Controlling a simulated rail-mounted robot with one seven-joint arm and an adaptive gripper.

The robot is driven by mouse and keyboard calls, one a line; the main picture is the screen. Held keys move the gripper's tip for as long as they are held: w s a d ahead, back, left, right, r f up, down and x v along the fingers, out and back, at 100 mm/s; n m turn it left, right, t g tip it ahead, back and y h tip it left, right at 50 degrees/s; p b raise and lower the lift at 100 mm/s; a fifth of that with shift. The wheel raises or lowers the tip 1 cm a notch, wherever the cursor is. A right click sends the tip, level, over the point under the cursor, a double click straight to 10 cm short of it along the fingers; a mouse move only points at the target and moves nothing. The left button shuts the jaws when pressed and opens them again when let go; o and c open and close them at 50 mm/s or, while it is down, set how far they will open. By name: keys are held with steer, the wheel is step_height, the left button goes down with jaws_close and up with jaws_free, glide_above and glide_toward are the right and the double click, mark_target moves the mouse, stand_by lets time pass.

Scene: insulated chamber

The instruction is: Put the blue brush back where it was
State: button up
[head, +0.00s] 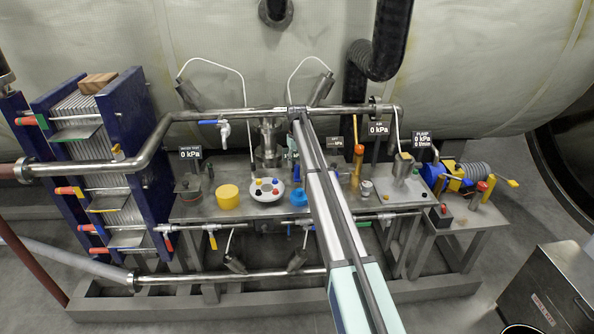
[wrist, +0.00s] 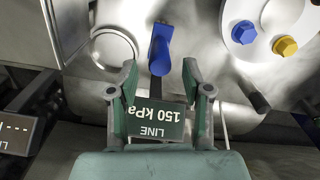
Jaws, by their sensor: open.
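A blue object with a rounded end (wrist: 161,52), which I take for the blue brush, shows in the wrist view between and beyond my fingertips. I cannot make out bristles.
A green "LINE 150 kPa" sign (wrist: 155,122) shows between my fingers. The knobbed plate (wrist: 268,28) lies right and a round metal disc (wrist: 112,48) left in the wrist view. A yellow cylinder (head: 228,197) stands on the bench. A horizontal steel pipe (head: 220,115) crosses above it.

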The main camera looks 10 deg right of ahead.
step_height(320, 180, up, 8)
steer(key=b, duration=0.2)
steer(key=shift+r, duration=0.2)
